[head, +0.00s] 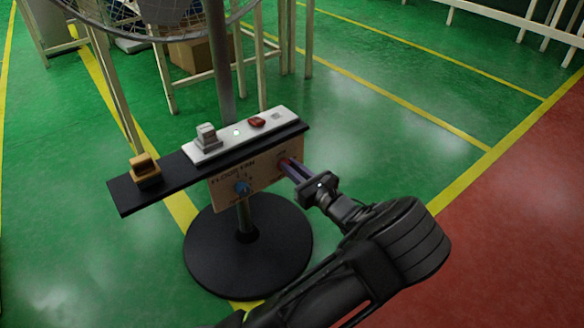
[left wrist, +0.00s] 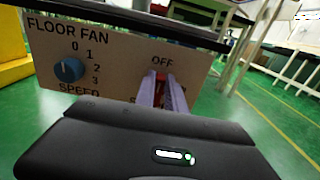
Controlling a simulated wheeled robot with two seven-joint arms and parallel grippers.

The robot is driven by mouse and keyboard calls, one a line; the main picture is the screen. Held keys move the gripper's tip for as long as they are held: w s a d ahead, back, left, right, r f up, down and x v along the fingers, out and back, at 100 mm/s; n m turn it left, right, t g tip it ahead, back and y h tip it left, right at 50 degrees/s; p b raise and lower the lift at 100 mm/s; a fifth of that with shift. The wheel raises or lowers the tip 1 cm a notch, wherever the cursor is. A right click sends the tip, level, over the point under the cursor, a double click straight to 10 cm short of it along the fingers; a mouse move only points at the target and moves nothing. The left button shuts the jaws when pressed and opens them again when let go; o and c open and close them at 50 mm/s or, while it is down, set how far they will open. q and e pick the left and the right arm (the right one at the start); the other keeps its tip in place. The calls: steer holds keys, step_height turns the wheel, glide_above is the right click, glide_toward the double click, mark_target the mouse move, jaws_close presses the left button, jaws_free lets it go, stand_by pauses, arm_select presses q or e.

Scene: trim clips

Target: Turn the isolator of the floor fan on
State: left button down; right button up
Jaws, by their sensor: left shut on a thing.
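The floor fan's panel (head: 228,187) is a tan board under a black shelf. In the left wrist view the panel (left wrist: 112,62) reads "FLOOR FAN", with a blue speed knob (left wrist: 69,70) at left, marked 0 to 3. The red isolator (left wrist: 161,77) is at the panel's right, below the word "OFF". My left gripper (head: 287,166) comes at the panel from the front right and is shut on the red isolator, one finger on each side. The fingers and wrist hide most of the isolator and the lettering below it. My right gripper is not in view.
The black shelf (head: 121,194) carries a white strip (head: 226,146) with a grey switch and a red button (head: 256,122), plus a yellow-brown switch (head: 145,167) at left. A round black base (head: 248,262) stands below. The fan cage (head: 150,37) is above.

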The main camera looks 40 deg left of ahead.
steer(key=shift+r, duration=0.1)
